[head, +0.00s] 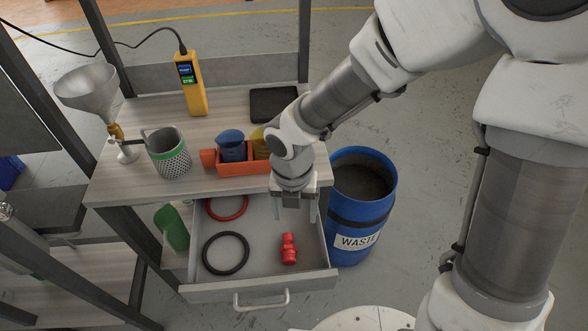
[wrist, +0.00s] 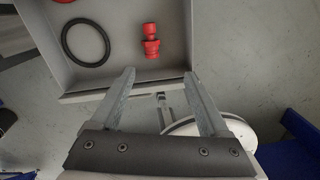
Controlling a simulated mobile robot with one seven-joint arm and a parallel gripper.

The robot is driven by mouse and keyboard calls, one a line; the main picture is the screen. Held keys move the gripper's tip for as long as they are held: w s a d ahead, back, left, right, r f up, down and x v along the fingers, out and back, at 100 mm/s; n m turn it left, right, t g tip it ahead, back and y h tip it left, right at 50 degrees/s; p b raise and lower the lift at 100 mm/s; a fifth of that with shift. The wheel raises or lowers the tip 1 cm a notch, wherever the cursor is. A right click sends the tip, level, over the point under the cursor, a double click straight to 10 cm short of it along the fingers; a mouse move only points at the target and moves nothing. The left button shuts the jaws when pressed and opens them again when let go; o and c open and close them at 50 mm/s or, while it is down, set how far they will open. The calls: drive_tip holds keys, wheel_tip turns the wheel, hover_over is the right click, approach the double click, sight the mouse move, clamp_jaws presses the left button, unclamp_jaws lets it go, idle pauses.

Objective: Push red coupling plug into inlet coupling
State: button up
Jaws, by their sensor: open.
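The red coupling plug (head: 289,249) lies in the open drawer (head: 262,289), right of a black ring. It also shows in the wrist view (wrist: 151,40), beyond my fingertips and apart from them. My gripper (head: 293,215) is open and empty, above the drawer's right part in the head view. In the wrist view its two fingers (wrist: 158,82) are spread apart with nothing between them. I cannot make out the inlet coupling for certain in either view.
A black ring (head: 226,234) and a red ring (head: 227,198) share the drawer. On the bench stand a funnel (head: 88,88), a mesh cup (head: 169,161), an orange tray (head: 243,169) and a yellow meter (head: 193,92). A blue waste drum (head: 371,202) stands right.

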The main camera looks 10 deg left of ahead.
drive_tip(key=a+f+n, duration=0.1)
drive_tip(key=a+n, duration=0.1)
drive_tip(key=b, duration=0.6)
hover_over(289, 252)
drive_tip(key=f, duration=1.2)
drive_tip(key=shift+w+a, duration=0.15)
drive_tip(key=shift+a, duration=0.05)
wheel_tip(289, 252, down, 5)
drive_tip(key=shift+d+f+b, duration=0.15)
drive_tip(key=shift+b, duration=0.85)
clamp_jaws()
